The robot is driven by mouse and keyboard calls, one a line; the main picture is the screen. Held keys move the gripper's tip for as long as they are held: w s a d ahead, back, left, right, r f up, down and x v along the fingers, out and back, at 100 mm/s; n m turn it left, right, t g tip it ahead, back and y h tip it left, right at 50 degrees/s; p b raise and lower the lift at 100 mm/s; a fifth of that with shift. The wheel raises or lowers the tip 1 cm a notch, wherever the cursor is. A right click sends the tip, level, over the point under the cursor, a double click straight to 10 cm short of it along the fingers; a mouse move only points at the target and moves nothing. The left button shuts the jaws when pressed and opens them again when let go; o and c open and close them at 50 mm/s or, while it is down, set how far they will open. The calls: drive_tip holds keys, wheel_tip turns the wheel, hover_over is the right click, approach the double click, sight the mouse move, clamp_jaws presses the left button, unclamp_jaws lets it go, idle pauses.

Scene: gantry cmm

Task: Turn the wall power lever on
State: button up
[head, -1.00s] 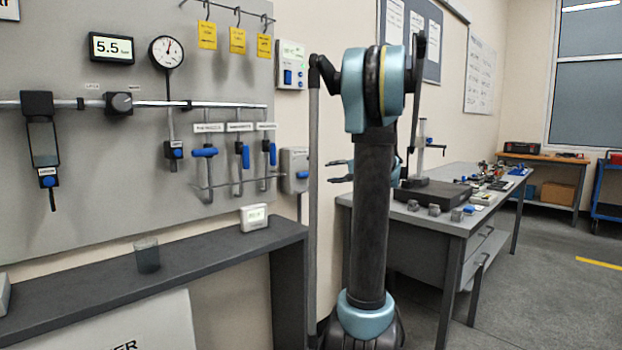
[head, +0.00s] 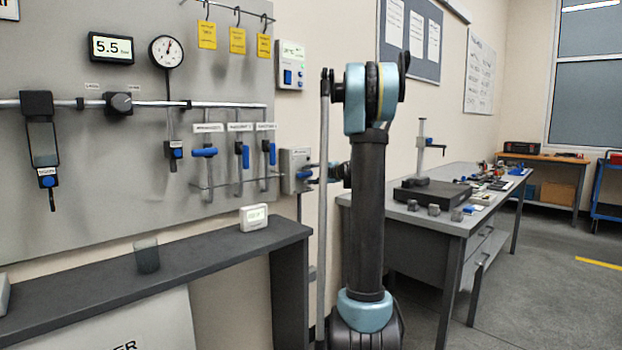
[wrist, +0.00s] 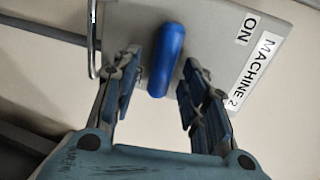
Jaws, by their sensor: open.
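The wall power lever's blue handle (wrist: 166,60) shows in the wrist view on a grey box labelled "ON" and "MACHINE 2" (wrist: 215,35). In the head view the grey box (head: 289,160) is on the wall right of the panel, with the blue handle (head: 303,175) at its lower right. My gripper (wrist: 157,92) is open, with one finger on each side of the handle and a gap on both sides. The handle's near end reaches between the fingertips. In the head view my gripper (head: 318,173) is at the box, partly hidden by my arm.
A panel with pipes, gauges and blue-handled valves (head: 225,150) is left of the box. A dark shelf (head: 200,255) with a small white display (head: 254,217) juts out below it. A grey workbench (head: 455,215) with several parts stands to the right.

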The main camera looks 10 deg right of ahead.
drive_tip(key=shift+c, duration=0.5)
clamp_jaws()
drive_tip(key=n, duration=0.1)
drive_tip(key=r+n, duration=0.1)
drive_tip(key=n+t+h, duration=0.1)
drive_tip(key=n, duration=0.1)
drive_tip(key=shift+s+a+r, duration=0.25)
drive_tip(key=shift+a, duration=0.05)
drive_tip(key=n, duration=0.2)
drive_tip(key=r+n, duration=0.1)
drive_tip(key=n, duration=0.1)
drive_tip(key=shift+s+a+r+t+h, duration=0.1)
drive_tip(key=shift+s+a+t+h, duration=0.2)
drive_tip(key=shift+a, duration=0.1)
drive_tip(key=n, duration=0.2)
drive_tip(key=a+n+t, duration=0.1)
drive_tip(key=shift+s+r+n, duration=0.3)
drive_tip(key=shift+s+n, duration=0.1)
drive_tip(key=shift+s+a+r+n+t, duration=0.1)
drive_tip(key=shift+s+a+n+t, duration=0.15)
drive_tip(key=shift+n, duration=0.7)
drive_tip(key=shift+s+a+n+t, duration=0.1)
drive_tip(key=shift+a+n+t, duration=0.2)
drive_tip(key=shift+n, duration=0.65)
